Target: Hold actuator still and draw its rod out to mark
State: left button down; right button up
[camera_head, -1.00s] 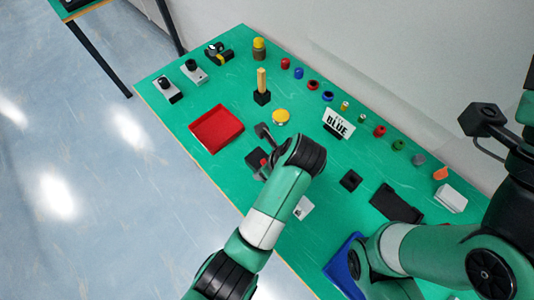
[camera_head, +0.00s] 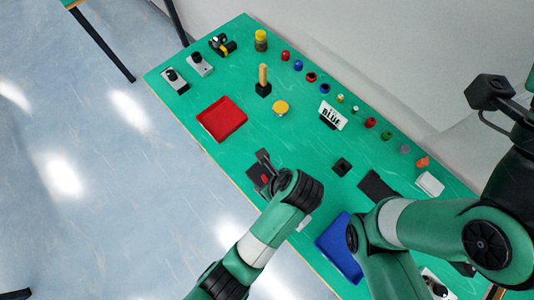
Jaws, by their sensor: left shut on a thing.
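My left gripper (camera_head: 264,178) is low over the front edge of the table, with its wrist in front of it. A dark block with a red patch (camera_head: 257,173) shows at the gripper, and a small pale piece (camera_head: 304,224) shows on the other side of the wrist. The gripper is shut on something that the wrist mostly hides. I cannot tell for sure which visible part is the actuator, and I make out neither its rod nor the mark. My right arm bends down at the lower right, and its gripper does not show.
A red tray (camera_head: 222,119) lies left of centre and a blue tray (camera_head: 339,249) near the front edge. Small coloured parts line the back.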

pick_arm(q)
jog(key=shift+w+f+b, duration=1.75)
jog(key=shift+w+b, duration=0.25)
jog(key=shift+b, duration=0.05)
jog(key=w+f+b, duration=0.2)
jog(key=b, duration=0.1)
jog(key=w+f+b, duration=0.2)
jog(key=b, duration=0.1)
jog(key=shift+w, duration=0.3)
jog(key=w+f+b, duration=0.1)
jog(key=b, duration=0.2)
jog(key=w+f+b, duration=0.1)
jog(key=w+b, duration=0.1)
jog(key=b, duration=0.1)
jog(key=shift+w+a+f, duration=0.1)
jog(key=shift+w+f, duration=0.15)
jog(key=shift+f, duration=0.15)
jog(key=b, duration=0.1)
jog(key=w+f+b, duration=0.1)
jog(key=b, duration=0.1)
jog(key=shift+w+f+b, duration=0.1)
jog(key=shift+w+b, duration=0.15)
jog(key=shift+b, duration=0.05)
jog(key=shift+w+f+b, duration=0.1)
jog(key=shift+w+b, duration=0.05)
jog(key=shift+b, duration=0.25)
jog(key=shift+f, duration=0.7)
dwell(0.4)
grip_release()
jog(key=shift+r, duration=0.1)
